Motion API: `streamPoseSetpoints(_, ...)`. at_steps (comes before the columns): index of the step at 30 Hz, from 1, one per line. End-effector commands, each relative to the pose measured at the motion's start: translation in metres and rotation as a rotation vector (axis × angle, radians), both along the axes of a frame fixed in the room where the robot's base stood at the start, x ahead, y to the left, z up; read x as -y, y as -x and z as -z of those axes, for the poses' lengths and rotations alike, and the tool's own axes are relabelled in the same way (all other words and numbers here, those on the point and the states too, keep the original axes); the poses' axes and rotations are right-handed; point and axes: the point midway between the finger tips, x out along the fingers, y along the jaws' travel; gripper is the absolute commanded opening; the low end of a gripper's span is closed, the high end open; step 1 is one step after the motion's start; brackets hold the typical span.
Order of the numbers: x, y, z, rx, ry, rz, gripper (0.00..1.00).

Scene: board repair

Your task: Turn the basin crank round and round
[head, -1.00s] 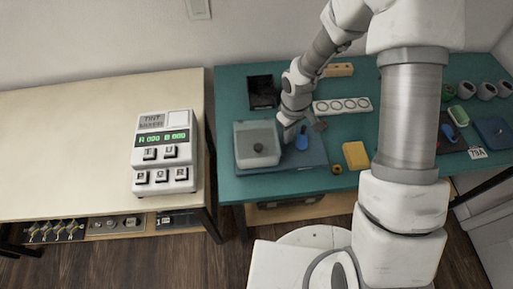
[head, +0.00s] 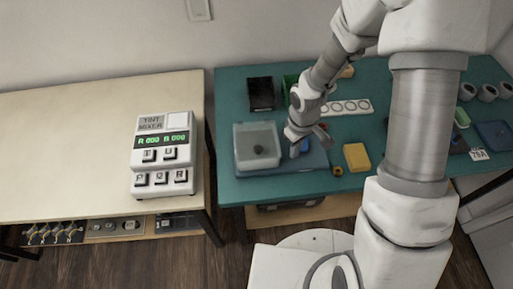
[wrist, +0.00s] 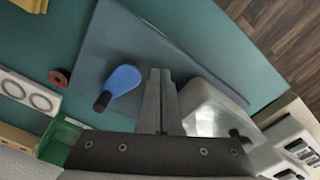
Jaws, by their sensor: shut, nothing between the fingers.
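The basin (head: 244,160) is a pale box at the left of a blue-grey base plate (head: 270,170) on the teal table. It also shows in the wrist view (wrist: 195,98), right of my fingers. The crank is a blue rounded arm (wrist: 125,79) with a dark knob (wrist: 102,101) at its lower left end, left of my fingers. In the head view the blue crank (head: 305,146) is partly hidden by my gripper. My gripper (wrist: 160,72) is shut and empty, pointing down between crank and basin. A gap shows between fingers and crank in the wrist view; I cannot tell their height difference.
A yellow block (head: 357,157) and a small ring (head: 337,171) lie right of the plate. A white strip with round sockets (head: 350,107), a black tray (head: 261,92) and a green bin (head: 290,82) stand behind. The tint mixer (head: 163,155) stands on the left table.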

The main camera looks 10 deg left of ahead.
Motion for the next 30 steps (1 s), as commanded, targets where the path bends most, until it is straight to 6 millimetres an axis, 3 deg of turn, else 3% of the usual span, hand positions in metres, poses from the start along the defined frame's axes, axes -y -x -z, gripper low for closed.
streamPoseSetpoints(18, 0.0, 0.0, -0.058, 0.0, 0.0, 0.0, 0.0)
streamPoseSetpoints(30, 0.0, 0.0, -0.06, 0.0, 0.0, 0.0, 0.0)
